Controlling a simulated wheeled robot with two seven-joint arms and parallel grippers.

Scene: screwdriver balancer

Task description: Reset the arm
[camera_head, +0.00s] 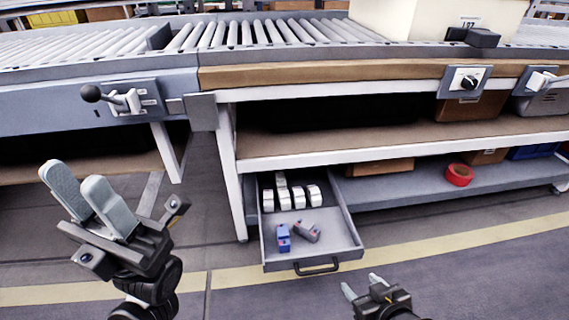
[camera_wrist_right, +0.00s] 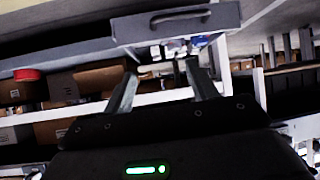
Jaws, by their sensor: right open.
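My left gripper (camera_head: 74,176) is raised at the left in the head view, its two pale fingers apart with nothing between them. My right gripper (camera_head: 362,284) is low at the bottom, right of centre, in front of the open drawer (camera_head: 338,239). In the right wrist view the right gripper (camera_wrist_right: 161,72) shows two spread, empty fingers, with the drawer front beyond them. The drawer holds several white blocks (camera_head: 299,197) at the back. A blue block (camera_head: 283,238) and a grey block (camera_head: 307,232) lie near its front.
A roller conveyor (camera_head: 260,33) runs along the top, with a large cream box (camera_head: 425,18) at the right. A red tape roll (camera_head: 459,174) lies on the lower shelf. The floor before the drawer is clear.

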